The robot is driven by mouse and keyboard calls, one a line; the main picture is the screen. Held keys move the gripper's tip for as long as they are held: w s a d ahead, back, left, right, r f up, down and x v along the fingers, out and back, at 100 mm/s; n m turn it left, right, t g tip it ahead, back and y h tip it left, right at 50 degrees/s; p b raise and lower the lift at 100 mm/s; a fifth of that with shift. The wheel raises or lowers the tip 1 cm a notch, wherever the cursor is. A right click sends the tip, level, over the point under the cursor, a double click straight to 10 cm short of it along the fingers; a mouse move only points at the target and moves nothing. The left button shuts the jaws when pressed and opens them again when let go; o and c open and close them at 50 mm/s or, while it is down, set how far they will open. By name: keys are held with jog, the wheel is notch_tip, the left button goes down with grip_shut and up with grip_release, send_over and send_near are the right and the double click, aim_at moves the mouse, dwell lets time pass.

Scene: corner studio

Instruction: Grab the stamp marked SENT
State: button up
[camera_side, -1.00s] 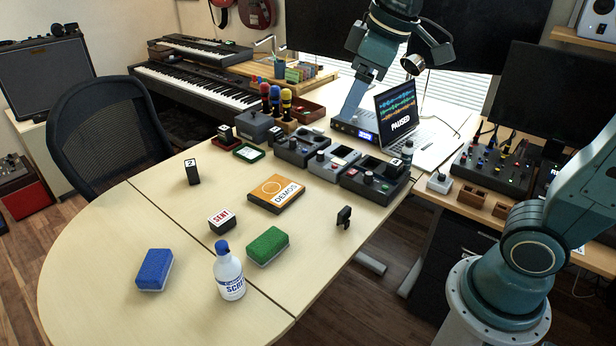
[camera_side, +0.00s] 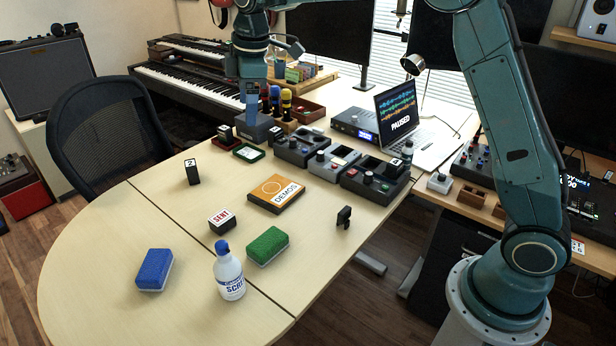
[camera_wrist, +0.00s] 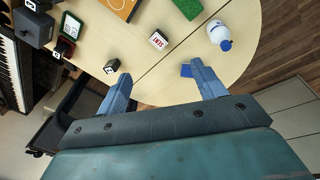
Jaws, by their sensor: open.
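The SENT stamp (camera_side: 221,220) is a small dark block with a white top face lettered SENT in red. It lies near the middle of the pale table; in the wrist view the stamp (camera_wrist: 158,41) is at the top centre. My gripper (camera_side: 253,108) is high over the back of the table in the side view, well apart from the stamp. In the wrist view my gripper (camera_wrist: 160,78) shows two blue-grey fingers spread wide with nothing between them. The stamp shows beyond the fingertips.
A dark block marked 2 (camera_side: 192,172), an orange DEMOS box (camera_side: 276,194), a green sponge (camera_side: 267,246), a blue sponge (camera_side: 154,269), a white bottle (camera_side: 229,275) and a black clip (camera_side: 344,217) stand around the stamp. Several pedals (camera_side: 300,149) line the back.

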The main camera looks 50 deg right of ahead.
jog(key=w+a+f+n+g, duration=0.15)
jog(key=w+f+n, duration=0.25)
jog(key=w+f, duration=0.55)
jog(key=n, duration=0.3)
send_over(221, 217)
notch_tip(221, 217, down, 13)
jog(key=shift+g, duration=0.35)
jog(key=shift+d+f, duration=0.1)
jog(key=shift+f, duration=4.15)
jog(key=shift+f, duration=2.55)
jog(key=c, duration=1.1)
